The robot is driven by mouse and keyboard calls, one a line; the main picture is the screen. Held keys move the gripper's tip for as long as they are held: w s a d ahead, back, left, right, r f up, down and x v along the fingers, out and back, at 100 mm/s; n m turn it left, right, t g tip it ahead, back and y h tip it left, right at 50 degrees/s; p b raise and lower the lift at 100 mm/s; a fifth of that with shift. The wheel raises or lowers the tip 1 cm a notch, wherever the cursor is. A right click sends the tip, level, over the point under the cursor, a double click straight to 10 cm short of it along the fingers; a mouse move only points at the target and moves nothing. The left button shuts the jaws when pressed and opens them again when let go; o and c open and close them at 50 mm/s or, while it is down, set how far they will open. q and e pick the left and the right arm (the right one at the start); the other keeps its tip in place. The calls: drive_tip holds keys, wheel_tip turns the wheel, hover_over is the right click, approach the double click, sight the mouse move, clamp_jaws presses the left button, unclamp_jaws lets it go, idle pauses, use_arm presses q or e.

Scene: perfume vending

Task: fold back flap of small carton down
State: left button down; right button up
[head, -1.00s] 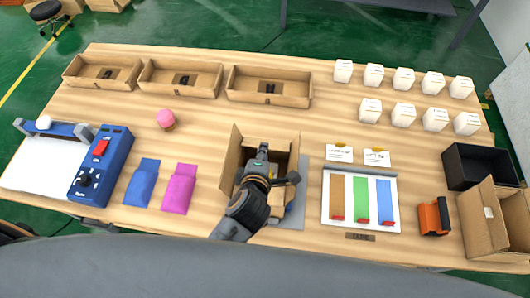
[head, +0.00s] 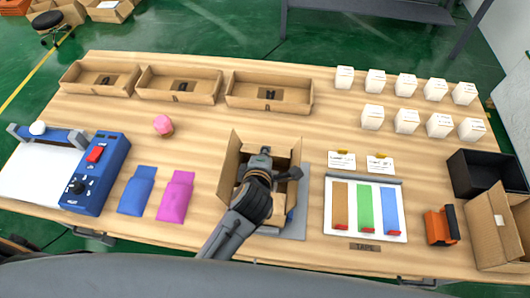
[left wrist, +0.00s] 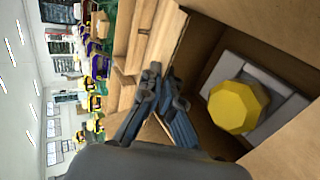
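The small open brown carton (head: 229,166) stands on a grey mat (head: 297,218) at the table's front middle. Its left flap sticks up and out; its back side (head: 284,153) is partly hidden by my gripper. In the left wrist view the carton's inside wall (left wrist: 205,60) shows, with a yellow faceted cap (left wrist: 238,106) in a grey insert within. My left gripper (head: 264,152) is over the carton near its back edge. Its fingers, also in the left wrist view (left wrist: 162,72), are together with nothing seen between them. Contact with the back flap cannot be told. My right gripper is not in view.
Left of the carton lie a magenta pouch (head: 175,196), a blue pouch (head: 137,190) and a blue device (head: 96,172). Three open trays line the back. At right are a colour-striped board (head: 331,230), an orange tool (head: 440,226) and white boxes. Bare table surrounds the pink item (head: 163,125).

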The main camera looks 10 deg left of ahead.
use_arm(q)
drive_tip(key=shift+s+f+t+b, duration=0.1)
drive_tip(key=shift+f+t+b, duration=0.4)
drive_tip(key=shift+b, duration=0.5)
drive_tip(key=shift+r, duration=0.25)
drive_tip(key=c, duration=2)
unclamp_jaws()
drive_tip(key=shift+c, duration=0.2)
drive_tip(key=o, duration=0.4)
drive_tip(key=shift+o, duration=0.2)
drive_tip(key=shift+s, duration=0.1)
drive_tip(key=v, duration=1.2)
drive_tip(key=shift+f, duration=0.2)
drive_tip(key=shift+c, duration=0.2)
